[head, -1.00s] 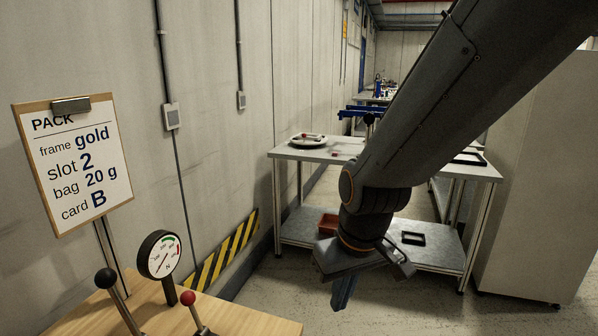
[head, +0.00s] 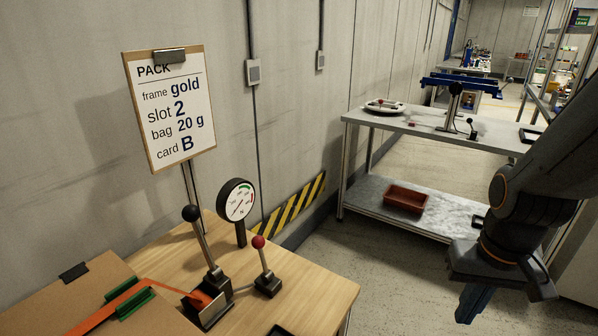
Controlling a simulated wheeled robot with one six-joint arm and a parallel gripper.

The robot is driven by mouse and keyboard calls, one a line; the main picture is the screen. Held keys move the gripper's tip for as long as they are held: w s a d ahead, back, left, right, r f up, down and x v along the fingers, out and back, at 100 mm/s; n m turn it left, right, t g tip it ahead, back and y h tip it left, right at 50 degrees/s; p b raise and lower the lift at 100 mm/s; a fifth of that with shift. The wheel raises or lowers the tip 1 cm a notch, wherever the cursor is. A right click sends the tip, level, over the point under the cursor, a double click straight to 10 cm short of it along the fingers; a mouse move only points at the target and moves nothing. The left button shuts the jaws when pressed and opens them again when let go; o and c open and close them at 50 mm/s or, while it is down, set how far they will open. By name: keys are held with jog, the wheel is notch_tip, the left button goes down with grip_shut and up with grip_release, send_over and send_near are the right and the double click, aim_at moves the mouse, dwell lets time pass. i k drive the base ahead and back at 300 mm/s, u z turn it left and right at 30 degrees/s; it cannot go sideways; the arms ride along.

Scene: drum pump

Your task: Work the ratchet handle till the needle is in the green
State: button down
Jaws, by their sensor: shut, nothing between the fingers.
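The ratchet handle is a metal lever with a black ball (head: 191,213), rising from a dark base on the wooden bench; it leans up and to the left. A round dial gauge (head: 237,200) stands behind it on a short post. Its face is white with a green band near the top; the needle is too small to read surely. A shorter lever with a red ball (head: 258,242) stands to the right of the handle. My gripper (head: 475,304) hangs at the lower right, pointing down, shut and empty, well away from the handle.
The wooden bench (head: 325,292) has an orange strap (head: 135,294) and green blocks at left. A clipboard (head: 170,105) stands behind. A metal table (head: 440,133) with a red-brown tray (head: 405,199) on its lower shelf is farther back. Floor between is clear.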

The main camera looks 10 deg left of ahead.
aim_at(191, 214)
jog(key=u, duration=1.55)
jog(key=k, duration=0.4)
jog(key=u, duration=0.4)
jog(key=i, duration=0.5)
jog(key=u, duration=0.05)
